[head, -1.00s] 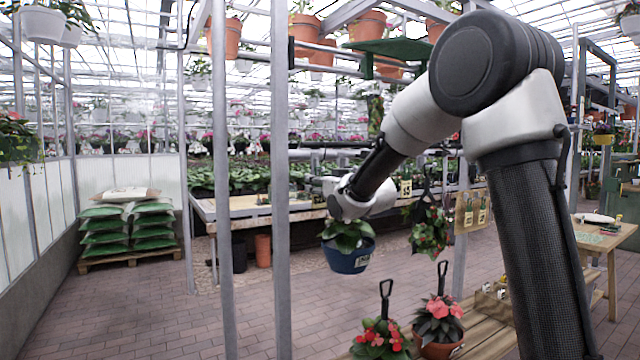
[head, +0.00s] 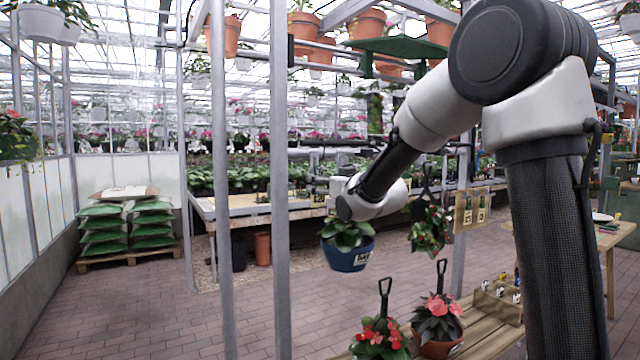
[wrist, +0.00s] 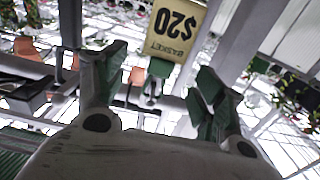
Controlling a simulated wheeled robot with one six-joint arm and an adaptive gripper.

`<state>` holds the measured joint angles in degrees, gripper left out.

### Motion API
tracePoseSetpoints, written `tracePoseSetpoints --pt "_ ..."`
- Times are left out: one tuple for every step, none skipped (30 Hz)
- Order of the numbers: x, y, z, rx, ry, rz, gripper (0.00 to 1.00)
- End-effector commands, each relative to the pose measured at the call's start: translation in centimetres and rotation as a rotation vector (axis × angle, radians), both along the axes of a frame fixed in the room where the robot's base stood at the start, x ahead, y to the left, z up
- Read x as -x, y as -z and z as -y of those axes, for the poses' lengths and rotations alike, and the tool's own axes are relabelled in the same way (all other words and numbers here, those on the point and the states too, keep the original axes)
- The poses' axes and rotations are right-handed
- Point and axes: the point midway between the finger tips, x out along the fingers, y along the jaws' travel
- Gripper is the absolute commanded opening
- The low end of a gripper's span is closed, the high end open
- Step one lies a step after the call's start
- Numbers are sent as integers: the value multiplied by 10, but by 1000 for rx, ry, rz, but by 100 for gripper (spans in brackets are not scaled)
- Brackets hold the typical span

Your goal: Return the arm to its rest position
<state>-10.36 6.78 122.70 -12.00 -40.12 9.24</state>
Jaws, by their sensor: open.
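My arm reaches in from the right in the head view, and its far end is partly hidden behind its own links. In the wrist view my gripper (wrist: 155,95) has its two fingers with green pads spread apart, with nothing held between them. A tan price tag reading "$20 BASKET" (wrist: 174,30) shows upside down beyond the fingers. In the head view a blue pot with a leafy plant (head: 347,254) hangs just below the arm's end; I cannot tell whether they touch.
A hanging flower basket (head: 430,228) is right of the arm's end. Metal posts (head: 281,180) rise left of the arm. The brick floor (head: 130,310) at left is clear.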

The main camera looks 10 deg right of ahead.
Motion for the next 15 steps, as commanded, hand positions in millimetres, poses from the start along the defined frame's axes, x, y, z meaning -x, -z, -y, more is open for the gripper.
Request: tracePoseSetpoints --pt "12 -1 4 0 1 1 70" --pt "19 -1 6 1 0 0 70" --pt "28 -1 9 1 0 1 70" --pt "34 -1 11 1 0 0 70" --pt "40 -1 13 1 0 1 70" --pt "48 -1 16 1 1 1 70" --pt "53 -1 18 1 1 1 70" --pt "58 0 19 1 1 1 70" --pt "64 -1 22 1 1 1 70" --pt "68 0 23 1 1 0 70" --pt "71 0 24 1 1 0 70" --pt "75 0 25 1 0 0 70" --pt "77 0 25 3 0 1 70" --pt "79 2 26 9 1 -4 70" --pt "80 6 27 19 5 -22 70"
